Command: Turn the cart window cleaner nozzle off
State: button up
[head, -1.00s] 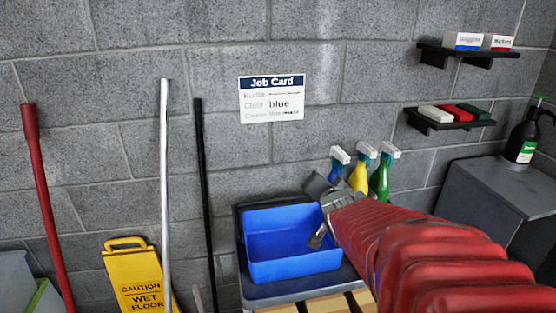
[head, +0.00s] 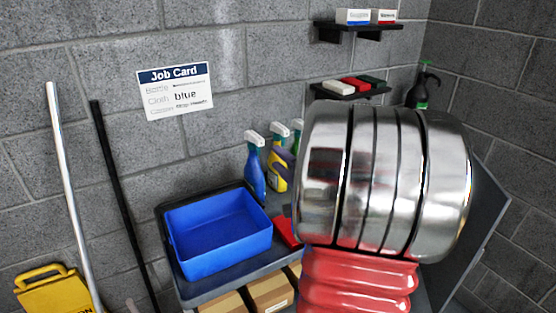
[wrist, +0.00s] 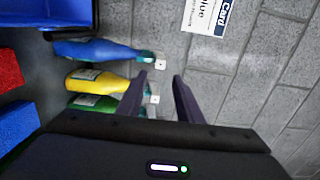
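Three spray bottles stand on the cart (head: 190,291) by the wall: blue (head: 255,178), yellow (head: 277,172) and green, mostly hidden (head: 297,132). Their labels cannot be read, so I cannot tell which is window cleaner. The wrist view shows the blue (wrist: 95,50), yellow (wrist: 100,80) and green (wrist: 92,103) bottles lying sideways in the picture. My gripper (wrist: 158,80) is open, with its fingers close to the nozzles. A white nozzle tip (wrist: 154,99) shows between the fingers; they do not visibly grip it. The nozzle settings are too small to read.
A blue tub (head: 215,235) and a red block-like item (head: 287,232) are on the cart. The wall carries a job card (head: 175,90) reading "blue" for cloth. A shelf (head: 350,92) with cloths is above right. Poles and a yellow sign (head: 55,291) stand left.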

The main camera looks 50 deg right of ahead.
aim_at(261, 144)
jog(key=shift+w, duration=0.1)
jog(key=shift+x, duration=4.6)
jog(key=shift+c, duration=0.6)
jog(key=c, duration=0.5)
jog(key=shift+o, duration=0.2)
